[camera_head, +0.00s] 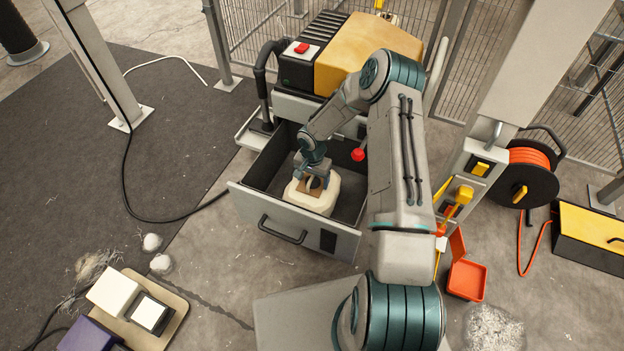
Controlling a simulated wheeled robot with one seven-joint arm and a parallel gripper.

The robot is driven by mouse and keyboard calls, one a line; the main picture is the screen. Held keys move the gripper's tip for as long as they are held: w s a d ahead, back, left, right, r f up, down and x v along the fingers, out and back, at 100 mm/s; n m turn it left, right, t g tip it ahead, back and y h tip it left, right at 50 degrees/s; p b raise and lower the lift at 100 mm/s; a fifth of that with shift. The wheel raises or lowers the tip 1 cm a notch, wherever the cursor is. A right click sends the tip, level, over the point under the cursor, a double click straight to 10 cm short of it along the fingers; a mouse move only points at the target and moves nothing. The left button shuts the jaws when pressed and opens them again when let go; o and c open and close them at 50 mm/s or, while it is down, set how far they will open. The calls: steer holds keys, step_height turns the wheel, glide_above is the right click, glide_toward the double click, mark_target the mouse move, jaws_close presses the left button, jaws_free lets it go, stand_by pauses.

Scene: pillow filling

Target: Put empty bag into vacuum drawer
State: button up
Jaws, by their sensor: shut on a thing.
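The vacuum drawer (283,233) is pulled open at the front of the vacuum machine (320,60). Its front panel has a black handle. A cream-white bag (318,200) with a brown square patch is inside the drawer's outline, near the front panel. My gripper (314,183) is above the bag and shut on it at the patch. The fingertips are small and partly hidden. I cannot tell whether the bag rests on the drawer floor or hangs just above it.
A red knob (358,154) shows by the drawer's right side. An orange cable reel (525,175), a red-orange box (466,279) and a yellow-black case (590,238) stand at right. A wooden board (172,322) with boxes lies front left. Dark matting (70,170) at left is mostly clear.

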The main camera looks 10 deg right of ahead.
steer(key=shift+f, duration=0.2)
steer(key=o, duration=1.3)
steer(key=shift+r, duration=0.1)
steer(key=shift+c, duration=0.2)
steer(key=shift+r, duration=0.1)
